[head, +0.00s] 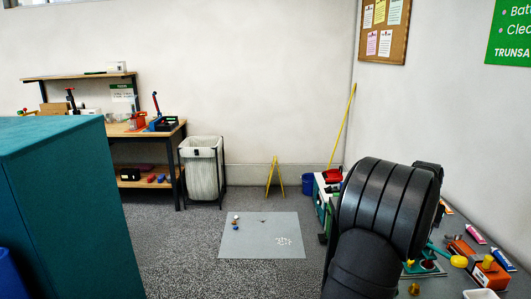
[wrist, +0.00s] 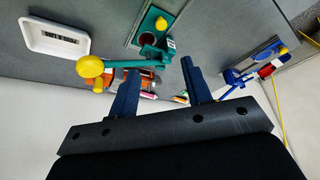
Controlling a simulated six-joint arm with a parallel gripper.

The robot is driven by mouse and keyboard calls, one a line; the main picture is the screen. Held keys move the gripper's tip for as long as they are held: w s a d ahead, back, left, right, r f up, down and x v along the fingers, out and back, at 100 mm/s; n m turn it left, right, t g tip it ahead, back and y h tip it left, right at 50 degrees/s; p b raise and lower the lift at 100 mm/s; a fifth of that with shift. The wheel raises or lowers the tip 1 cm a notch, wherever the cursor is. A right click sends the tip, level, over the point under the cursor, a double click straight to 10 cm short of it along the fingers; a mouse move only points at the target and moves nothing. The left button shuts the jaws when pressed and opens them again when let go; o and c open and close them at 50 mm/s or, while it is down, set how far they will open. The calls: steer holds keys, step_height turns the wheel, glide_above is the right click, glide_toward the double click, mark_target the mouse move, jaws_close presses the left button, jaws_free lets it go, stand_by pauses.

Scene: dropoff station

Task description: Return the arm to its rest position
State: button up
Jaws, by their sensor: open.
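My gripper (wrist: 160,88) shows in the wrist view with its two dark fingers spread apart and nothing between them. The wrist picture is turned, with the bench at the top and the pale wall below. In the head view my dark arm stands at the right in front of the bench, and it hides part of the bench; my fingers cannot be seen there.
The grey bench (head: 440,287) at the right carries a yellow knob (head: 459,261), an orange block (head: 491,272) and tubes. A white tray (wrist: 54,38) and a green fixture (wrist: 150,28) show in the wrist view. A teal cabinet (head: 70,200) stands left; a grey mat (head: 262,240) lies on open floor.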

steer(key=x, duration=1.1)
steer(key=a+x, duration=0.1)
steer(key=x, duration=0.5)
steer(key=shift+w+d+f, duration=0.1)
steer(key=shift+w+f, duration=0.15)
steer(key=shift+f, duration=0.1)
steer(key=a, duration=0.8)
steer(key=shift+s+a+r, duration=0.15)
steer(key=shift+a+r, duration=0.05)
steer(key=shift+a, duration=0.05)
steer(key=s+a+r+n, duration=0.1)
steer(key=s+r, duration=0.3)
steer(key=r, duration=0.6)
steer(key=s+a+r+n, duration=0.1)
steer(key=s+r+n, duration=0.2)
steer(key=r, duration=0.8)
steer(key=shift+s+a+y, duration=0.25)
steer(key=shift+s+y, duration=0.05)
steer(key=shift+s, duration=0.05)
steer(key=shift+r, duration=0.1)
